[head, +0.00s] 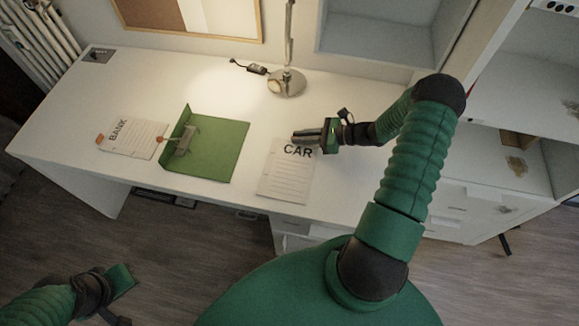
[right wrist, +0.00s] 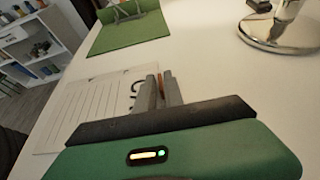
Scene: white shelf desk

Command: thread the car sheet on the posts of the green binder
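The car sheet (head: 283,178), white with ruled lines and the word CAR, lies on the desk; it also shows in the right wrist view (right wrist: 75,110). My right gripper (head: 298,136) is at its top edge. Its fingers (right wrist: 160,88) are close together with a narrow orange-red piece between them, which looks like the sheet's tab. The green binder (head: 217,150) lies open to the left of the sheet, apart from it. Its metal posts (head: 185,140) stand near its left side. My left gripper (head: 122,280) is low at the left, away from the desk; its fingers are unclear.
A sheet marked BANK (head: 133,140) with orange tabs lies left of the binder. A lamp base (head: 287,84) stands behind the car sheet, with a small dark object (head: 256,69) near it. White desk (head: 345,185) is bare between binder and sheet and at the right.

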